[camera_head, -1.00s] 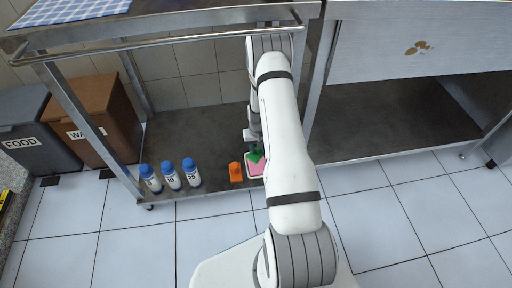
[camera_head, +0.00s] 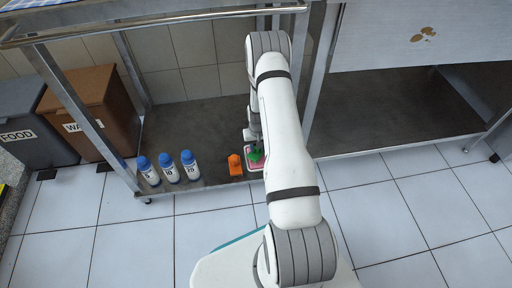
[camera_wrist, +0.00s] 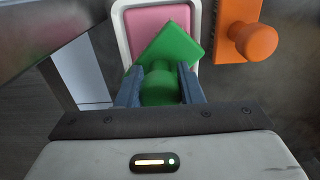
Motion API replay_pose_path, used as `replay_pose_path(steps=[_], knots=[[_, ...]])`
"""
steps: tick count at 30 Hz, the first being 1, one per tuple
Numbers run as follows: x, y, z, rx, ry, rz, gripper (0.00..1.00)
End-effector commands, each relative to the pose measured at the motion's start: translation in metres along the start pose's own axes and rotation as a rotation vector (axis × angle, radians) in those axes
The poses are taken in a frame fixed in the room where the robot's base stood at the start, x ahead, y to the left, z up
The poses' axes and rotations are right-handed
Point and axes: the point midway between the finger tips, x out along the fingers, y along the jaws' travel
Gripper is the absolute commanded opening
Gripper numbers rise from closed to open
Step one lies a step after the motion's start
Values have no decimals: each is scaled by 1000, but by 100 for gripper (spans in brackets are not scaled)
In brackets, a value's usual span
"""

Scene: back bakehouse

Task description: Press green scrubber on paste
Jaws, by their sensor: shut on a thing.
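The green scrubber (camera_wrist: 172,46) is a flat square pad with a round knob. My gripper (camera_wrist: 160,86) is shut on the knob. In the head view the scrubber (camera_head: 257,154) is over a small white-rimmed tray (camera_wrist: 121,29) with a pink filling (camera_wrist: 146,22), probably the paste. The pad sits turned like a diamond against the tray and covers its near part. Whether the pad touches the pink cannot be told. In the head view my gripper (camera_head: 253,140) is partly hidden by my arm.
An orange scrubber with a knob (camera_wrist: 244,36) is close to the tray's right in the wrist view. Several blue-capped bottles (camera_head: 168,168) stand left on the lower shelf (camera_head: 210,130). Metal posts and a rail (camera_head: 150,27) frame the shelf. Brown smears (camera_head: 423,34) mark the upper right panel.

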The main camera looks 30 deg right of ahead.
Motion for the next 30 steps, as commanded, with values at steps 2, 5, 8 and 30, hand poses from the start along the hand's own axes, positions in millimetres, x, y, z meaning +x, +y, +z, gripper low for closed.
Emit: replay_pose_path(steps=[2, 5, 8, 30], knots=[[0, 0, 0, 0, 1, 0, 15], [0, 0, 0, -1, 1, 0, 15], [0, 0, 0, -1, 1, 0, 15], [9, -1, 0, -2, 1, 0, 15]])
